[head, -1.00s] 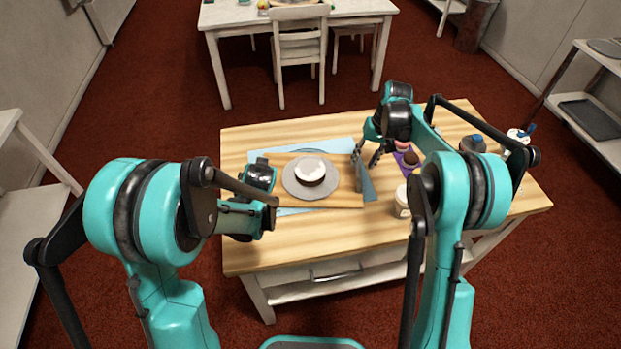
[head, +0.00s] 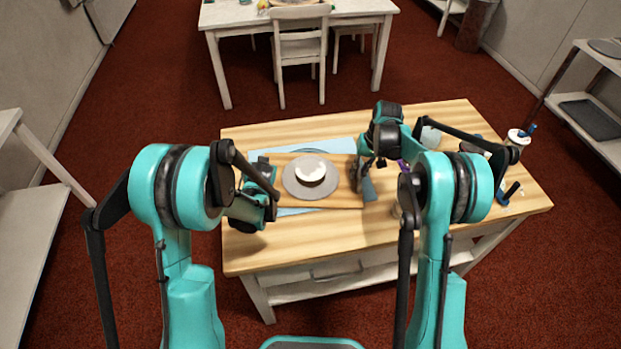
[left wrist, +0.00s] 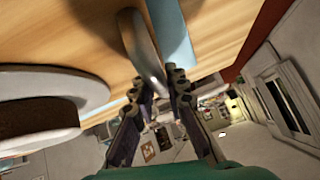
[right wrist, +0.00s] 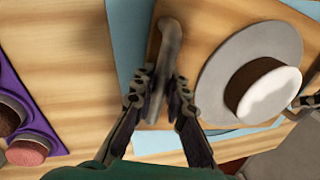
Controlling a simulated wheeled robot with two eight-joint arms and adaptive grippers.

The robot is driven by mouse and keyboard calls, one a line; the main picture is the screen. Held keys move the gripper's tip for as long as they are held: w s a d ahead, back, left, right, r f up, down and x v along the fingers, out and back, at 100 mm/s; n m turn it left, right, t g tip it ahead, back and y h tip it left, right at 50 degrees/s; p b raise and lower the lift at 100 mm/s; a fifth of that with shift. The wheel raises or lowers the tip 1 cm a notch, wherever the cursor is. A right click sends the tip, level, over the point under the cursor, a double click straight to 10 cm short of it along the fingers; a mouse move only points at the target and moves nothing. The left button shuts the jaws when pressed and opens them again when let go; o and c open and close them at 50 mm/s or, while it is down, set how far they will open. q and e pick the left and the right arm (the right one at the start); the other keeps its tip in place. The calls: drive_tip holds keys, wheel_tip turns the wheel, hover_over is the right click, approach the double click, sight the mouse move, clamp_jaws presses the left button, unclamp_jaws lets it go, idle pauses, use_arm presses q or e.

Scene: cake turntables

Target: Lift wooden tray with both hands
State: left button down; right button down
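The wooden tray (head: 338,199) lies on the light wooden table. It carries a grey round plate (head: 290,187) with a white-topped dark cake (head: 311,171). My left gripper (head: 272,190) is at the tray's left end. In the left wrist view its fingers (left wrist: 155,85) stand open, one on each side of the tray's handle (left wrist: 145,45). My right gripper (head: 362,178) is at the right end. In the right wrist view its fingers (right wrist: 161,85) straddle the other handle (right wrist: 167,40), with small gaps. The tray appears flat on the table.
A light blue mat (head: 335,146) lies under the tray. A purple tray (right wrist: 10,85) with small cakes lies right of my right gripper in the head view, mostly hidden there by my arm. A white-and-blue bottle (head: 517,143) stands at the table's right end.

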use_arm(q)
drive_tip(key=shift+r, duration=0.1)
use_arm(e)
drive_tip(key=shift+r, duration=0.1)
idle(0.4)
